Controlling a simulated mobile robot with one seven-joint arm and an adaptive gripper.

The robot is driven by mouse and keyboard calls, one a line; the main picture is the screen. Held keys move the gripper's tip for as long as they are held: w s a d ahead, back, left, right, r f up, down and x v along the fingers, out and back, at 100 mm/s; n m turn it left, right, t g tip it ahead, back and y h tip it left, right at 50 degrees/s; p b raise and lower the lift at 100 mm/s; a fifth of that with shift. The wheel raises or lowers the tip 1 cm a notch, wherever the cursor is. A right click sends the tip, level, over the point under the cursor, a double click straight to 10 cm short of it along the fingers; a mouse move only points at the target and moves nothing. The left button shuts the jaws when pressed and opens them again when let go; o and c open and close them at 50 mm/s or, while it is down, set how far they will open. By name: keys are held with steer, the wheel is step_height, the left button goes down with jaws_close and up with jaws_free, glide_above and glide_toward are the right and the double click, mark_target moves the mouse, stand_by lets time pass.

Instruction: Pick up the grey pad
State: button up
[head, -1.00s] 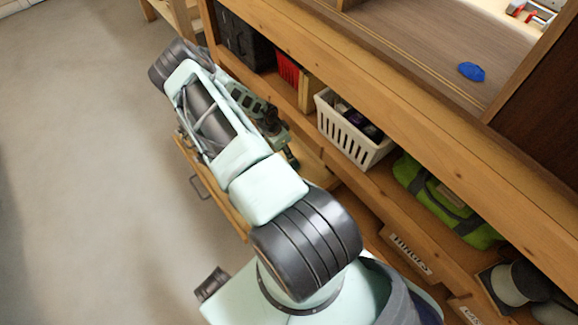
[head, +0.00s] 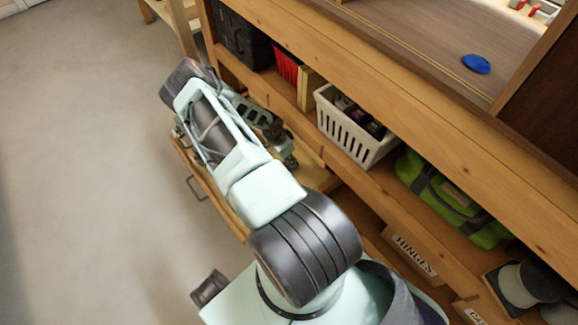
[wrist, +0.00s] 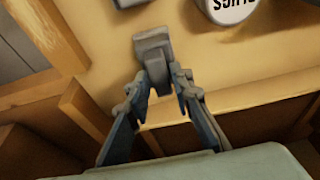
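A grey pad-like block (wrist: 152,45) lies on the wooden drawer floor (wrist: 98,72) at the upper middle of the wrist view. Its darker lower part reaches down between my fingertips. My gripper (wrist: 161,78) appears open, with one finger on each side of that lower part. I cannot tell whether either finger touches it. In the head view my gripper (head: 285,152) is low over the pulled-out drawer (head: 211,188), and my arm covers much of the drawer. The pad cannot be made out there.
A white round container with dark lettering (wrist: 230,8) stands beyond the pad. The drawer's wooden wall (wrist: 245,112) is close to my fingers. A white basket (head: 345,132) and a green bag (head: 470,215) sit on the shelf. Open floor (head: 90,150) lies left.

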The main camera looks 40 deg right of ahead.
jaws_close()
steer(key=shift+r, duration=0.1)
steer(key=shift+w+r+p, duration=0.1)
steer(key=shift+r+p, duration=0.4)
steer(key=shift+r, duration=0.1)
steer(key=a, duration=0.2)
steer(key=a+p, duration=0.1)
steer(key=shift+s+a+r, duration=0.1)
steer(key=shift+s+a, duration=0.25)
step_height(320, 180, up, 13)
steer(key=p, duration=0.4)
steer(key=shift+a+r+p, duration=0.15)
steer(key=shift+r+p, duration=0.05)
steer(key=shift+p, duration=0.2)
